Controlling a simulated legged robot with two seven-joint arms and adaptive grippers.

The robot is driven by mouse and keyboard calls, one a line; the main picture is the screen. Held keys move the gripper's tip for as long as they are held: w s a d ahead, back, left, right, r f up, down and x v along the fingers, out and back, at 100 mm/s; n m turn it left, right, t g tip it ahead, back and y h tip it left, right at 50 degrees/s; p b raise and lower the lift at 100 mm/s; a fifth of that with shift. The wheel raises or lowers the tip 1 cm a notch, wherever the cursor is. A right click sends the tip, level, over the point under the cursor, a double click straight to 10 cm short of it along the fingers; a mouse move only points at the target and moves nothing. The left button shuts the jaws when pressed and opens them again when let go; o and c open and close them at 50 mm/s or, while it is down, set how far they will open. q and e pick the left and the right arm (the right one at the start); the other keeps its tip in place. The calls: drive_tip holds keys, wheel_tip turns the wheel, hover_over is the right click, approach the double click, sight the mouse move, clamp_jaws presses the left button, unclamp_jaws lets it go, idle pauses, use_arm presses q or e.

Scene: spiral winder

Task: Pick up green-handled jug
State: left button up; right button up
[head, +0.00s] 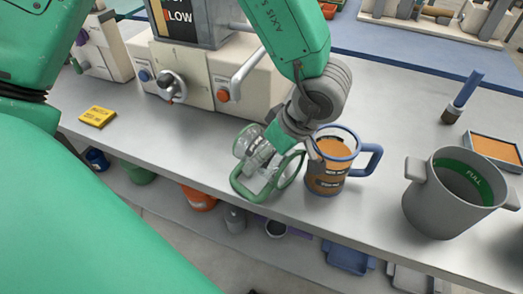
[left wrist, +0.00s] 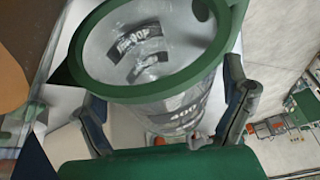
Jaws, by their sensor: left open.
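The green-handled jug (head: 248,142) is clear, with a green rim and a thick green handle, near the bench's front edge in the head view. My left gripper (head: 266,170) comes down over it and hides part of it. In the left wrist view the jug's green rim (left wrist: 150,96) and clear, labelled wall fill the upper middle. The left gripper (left wrist: 168,122) is open there, with one finger on each side of the jug's image. Whether the fingers touch it cannot be told. My right gripper is not in view.
A blue-handled jug of orange contents (head: 325,178) stands just right of my gripper. A grey two-handled pot (head: 425,205) stands further right. A cream machine (head: 200,75) with knobs is behind. A yellow block (head: 97,117) lies left. Bench between block and jug is clear.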

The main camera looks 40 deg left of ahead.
use_arm(q)
drive_tip(key=shift+a+f+p, duration=0.2)
drive_tip(key=shift+a, duration=0.3)
drive_tip(key=shift+a+f+p, duration=0.15)
drive_tip(key=shift+a, duration=0.35)
drive_tip(key=shift+d+r, duration=0.1)
drive_tip(key=shift+d, duration=0.8)
drive_tip(key=c, duration=1.1)
drive_tip(key=shift+s+a, duration=0.1)
drive_tip(key=shift+a, duration=0.5)
drive_tip(key=shift+c, duration=1.2)
